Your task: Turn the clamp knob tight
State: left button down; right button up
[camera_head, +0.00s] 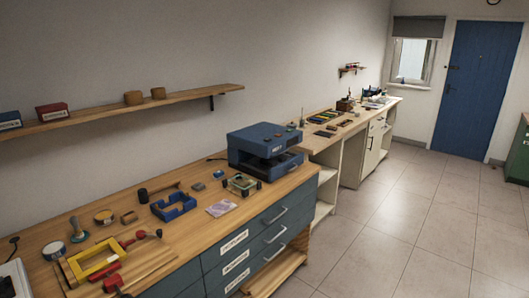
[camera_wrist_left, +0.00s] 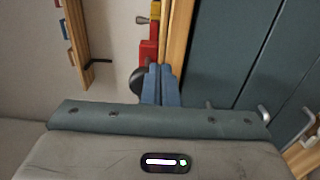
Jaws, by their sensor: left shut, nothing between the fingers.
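A yellow frame (camera_head: 92,262) lies on a wooden board on the near bench. Neither gripper shows in the head view.
A wall shelf (camera_head: 120,112) runs above. The floor at right is clear.

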pick_arm(q)
jog(key=v, duration=0.3)
jog(key=shift+s+d, duration=0.25)
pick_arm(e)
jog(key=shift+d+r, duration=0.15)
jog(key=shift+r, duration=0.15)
